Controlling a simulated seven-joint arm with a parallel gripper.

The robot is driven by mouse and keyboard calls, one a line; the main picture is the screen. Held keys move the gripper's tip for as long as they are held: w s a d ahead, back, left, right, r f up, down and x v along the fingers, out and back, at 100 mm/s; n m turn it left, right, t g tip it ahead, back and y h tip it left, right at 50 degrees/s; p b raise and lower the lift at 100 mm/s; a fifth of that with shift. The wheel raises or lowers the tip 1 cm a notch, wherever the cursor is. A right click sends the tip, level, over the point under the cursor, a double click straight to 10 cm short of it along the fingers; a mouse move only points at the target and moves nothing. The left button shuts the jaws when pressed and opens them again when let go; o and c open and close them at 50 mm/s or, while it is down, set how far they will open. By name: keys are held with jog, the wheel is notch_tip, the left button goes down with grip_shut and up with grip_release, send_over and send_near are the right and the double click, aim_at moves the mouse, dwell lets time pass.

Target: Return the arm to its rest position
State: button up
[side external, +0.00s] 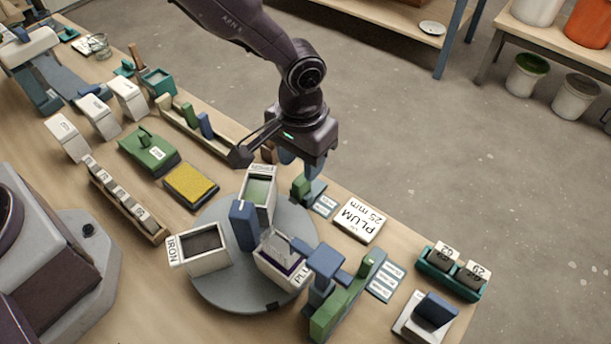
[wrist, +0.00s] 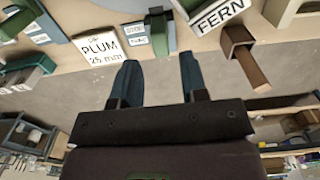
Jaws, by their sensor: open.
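My gripper (side external: 298,168) hangs over the far edge of the bench, beyond the round grey turntable (side external: 228,288). Its two blue fingers are apart with nothing between them, as the wrist view shows (wrist: 160,80). On the turntable stand three open buckets: the FERN one (side external: 260,189) with green inside, the IRON one (side external: 205,242) with dark grey inside, and the PLUM one (side external: 280,265) with a purple band inside. In the side view the gripper appears above and behind the FERN bucket, apart from it. The FERN label (wrist: 217,14) shows at the wrist view's top.
A PLUM 25 mm card (side external: 356,219) lies right of the gripper. A blue post (side external: 244,225) rises amid the buckets. A blue-and-green stand (side external: 330,290) is at the turntable's right. A wooden rack (side external: 205,130) lies left of the gripper. Floor beyond the bench is open.

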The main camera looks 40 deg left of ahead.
jog(key=shift+r, duration=1.05)
jog(key=s+a+r+t, duration=0.5)
jog(key=s+a+r, duration=1.4)
jog(key=a+r, duration=0.3)
jog(key=shift+s+r+t, duration=0.15)
jog(key=shift+r+t, duration=0.15)
jog(key=shift+r, duration=0.65)
